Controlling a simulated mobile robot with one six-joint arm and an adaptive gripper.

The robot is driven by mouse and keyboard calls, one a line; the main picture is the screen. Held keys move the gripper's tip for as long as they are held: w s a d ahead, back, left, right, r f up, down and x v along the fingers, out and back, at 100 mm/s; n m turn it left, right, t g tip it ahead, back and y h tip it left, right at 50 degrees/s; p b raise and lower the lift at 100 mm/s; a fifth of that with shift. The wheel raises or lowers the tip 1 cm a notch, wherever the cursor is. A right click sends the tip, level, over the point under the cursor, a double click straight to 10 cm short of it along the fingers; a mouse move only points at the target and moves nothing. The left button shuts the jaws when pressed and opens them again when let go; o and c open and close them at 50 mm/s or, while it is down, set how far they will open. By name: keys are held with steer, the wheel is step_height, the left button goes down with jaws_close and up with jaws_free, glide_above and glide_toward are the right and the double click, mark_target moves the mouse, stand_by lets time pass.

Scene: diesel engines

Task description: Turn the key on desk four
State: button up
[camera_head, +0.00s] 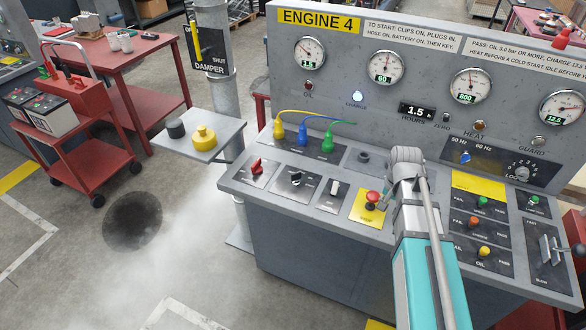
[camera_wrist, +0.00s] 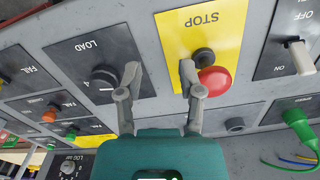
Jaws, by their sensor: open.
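Desk four (camera_head: 352,228), labelled ENGINE 4, is a grey console with a sloping panel. On its front row, a dark rotary switch (camera_head: 295,179) sits between a red switch (camera_head: 257,167) and a white switch (camera_head: 335,187). The dark one may be the key; its shape is too small to tell. My gripper (camera_head: 408,153) is over the panel, right of the red stop button (camera_head: 372,197). In the wrist view my gripper (camera_wrist: 160,70) is open and empty. One fingertip is by the load knob (camera_wrist: 103,79), the other by the red stop button (camera_wrist: 214,80); contact is unclear.
Yellow, blue and green plugs (camera_head: 303,134) with cables stand behind the front row. The charge lamp (camera_head: 357,96) is lit. A side shelf (camera_head: 198,136) holds a yellow cap. A red battery cart (camera_head: 72,110) stands left. Smoke drifts over the floor near a dark round patch (camera_head: 132,220).

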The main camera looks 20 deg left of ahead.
steer(key=w+a+r+m+p, duration=0.2)
steer(key=w+a+r+p, duration=0.15)
steer(key=a, duration=0.55)
steer(key=w+a+r+m+p, duration=0.1)
steer(key=w+a+r+p, duration=0.2)
steer(key=a, duration=0.7)
step_height(320, 180, up, 3)
steer(key=m+p, duration=0.2)
steer(key=m, duration=0.1)
glide_above(296, 173)
steer(key=shift+w+f, duration=0.1)
steer(key=shift+f, duration=0.05)
steer(key=shift+f, duration=0.1)
step_height(296, 173, down, 14)
steer(key=b, duration=1.4)
steer(key=shift+r, duration=0.2)
